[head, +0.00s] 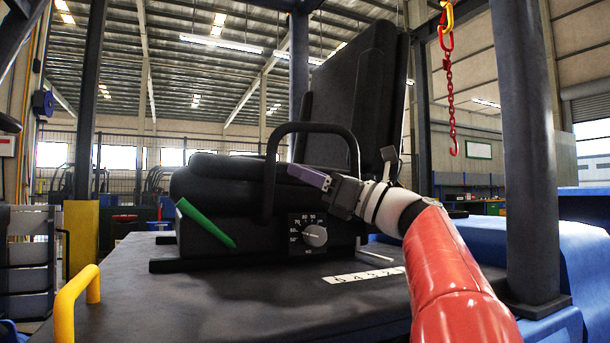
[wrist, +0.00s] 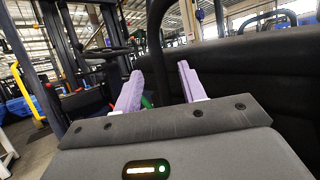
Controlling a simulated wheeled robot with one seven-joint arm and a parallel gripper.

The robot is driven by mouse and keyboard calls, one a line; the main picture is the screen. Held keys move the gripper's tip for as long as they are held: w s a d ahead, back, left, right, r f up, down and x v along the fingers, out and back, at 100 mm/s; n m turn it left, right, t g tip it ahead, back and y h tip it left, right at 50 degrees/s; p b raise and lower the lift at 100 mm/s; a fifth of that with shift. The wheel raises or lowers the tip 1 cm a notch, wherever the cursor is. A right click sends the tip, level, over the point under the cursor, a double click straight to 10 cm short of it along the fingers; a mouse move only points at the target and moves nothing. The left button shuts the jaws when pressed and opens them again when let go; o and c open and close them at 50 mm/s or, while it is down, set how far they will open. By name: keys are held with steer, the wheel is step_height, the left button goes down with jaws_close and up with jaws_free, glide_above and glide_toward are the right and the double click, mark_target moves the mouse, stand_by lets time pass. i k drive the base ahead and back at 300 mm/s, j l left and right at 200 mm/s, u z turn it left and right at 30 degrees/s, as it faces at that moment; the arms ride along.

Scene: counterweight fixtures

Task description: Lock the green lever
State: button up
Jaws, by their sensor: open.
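The green lever (head: 207,223) is mounted on the side of the black seat base in the head view. It slants from upper left down to lower right. A small piece of green (wrist: 147,101) shows beside the left finger in the wrist view, mostly hidden. My gripper (head: 308,175) is to the right of the lever and higher, by the black armrest bar. Its purple fingers stand apart and empty in the wrist view (wrist: 160,75). It is not touching the lever.
The curved black armrest bar (head: 271,176) stands between my gripper and the lever. A dial (head: 315,236) sits below my gripper. A yellow handrail (head: 66,300) is at lower left, a blue post (head: 526,150) at right. A red chain (head: 451,100) hangs at upper right.

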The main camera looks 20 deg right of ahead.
mark_target(234, 247)
steer(key=k, duration=1)
